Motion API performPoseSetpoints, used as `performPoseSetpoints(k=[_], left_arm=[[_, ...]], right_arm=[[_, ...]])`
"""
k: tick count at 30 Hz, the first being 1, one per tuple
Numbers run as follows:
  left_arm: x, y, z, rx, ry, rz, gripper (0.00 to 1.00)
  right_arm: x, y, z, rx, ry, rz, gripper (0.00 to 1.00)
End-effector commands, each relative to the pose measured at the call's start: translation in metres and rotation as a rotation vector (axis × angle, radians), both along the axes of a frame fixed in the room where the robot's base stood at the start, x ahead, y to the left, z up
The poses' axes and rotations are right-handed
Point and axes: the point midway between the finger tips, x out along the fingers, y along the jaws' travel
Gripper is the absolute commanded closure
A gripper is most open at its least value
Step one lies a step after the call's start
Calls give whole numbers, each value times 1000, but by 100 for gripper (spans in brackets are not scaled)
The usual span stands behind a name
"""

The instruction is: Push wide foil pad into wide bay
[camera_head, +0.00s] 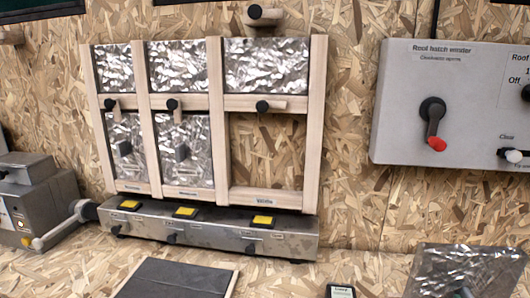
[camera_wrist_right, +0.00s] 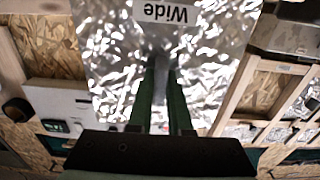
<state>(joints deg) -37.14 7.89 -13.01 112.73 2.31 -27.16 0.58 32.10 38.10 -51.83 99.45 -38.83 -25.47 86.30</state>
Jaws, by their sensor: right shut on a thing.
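The wide foil pad (camera_wrist_right: 205,45), crinkled silver with a "Wide" label, fills much of the right wrist view. My right gripper (camera_wrist_right: 163,65) is shut on it; the exact grip point is hard to make out. A foil pad, apparently the same one, shows at the lower right of the head view (camera_head: 475,262), apart from the wooden frame (camera_head: 318,120). The wide bay (camera_head: 265,150) is the frame's lower right opening, empty with bare chipboard behind. A wooden turn-latch (camera_head: 280,105) with a black knob sits at its top edge. My left gripper is not in view.
Two narrower lower bays hold foil pads (camera_head: 125,150) (camera_head: 187,150) with dark handles. A metal box (camera_head: 210,232) with yellow switches stands below the frame. A grey winder panel (camera_head: 400,110) with a red-tipped crank juts out at right. A dark board (camera_head: 175,280) lies at the front.

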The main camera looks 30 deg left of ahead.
Motion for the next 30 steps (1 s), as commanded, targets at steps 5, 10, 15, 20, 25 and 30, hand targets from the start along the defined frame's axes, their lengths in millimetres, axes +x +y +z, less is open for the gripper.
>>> performPoseSetpoints(k=[5,10,15,20,25,30], left_arm=[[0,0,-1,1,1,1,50],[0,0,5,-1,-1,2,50],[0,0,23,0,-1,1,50],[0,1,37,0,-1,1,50],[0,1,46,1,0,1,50],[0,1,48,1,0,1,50]], right_arm=[[0,0,0,0,1,0,100],[0,0,6,0,-1,0,100],[0,0,26,0,-1,0,100],[0,0,42,2,-2,1,100],[0,0,51,1,0,1,100],[-3,-1,52,1,0,1,100]])
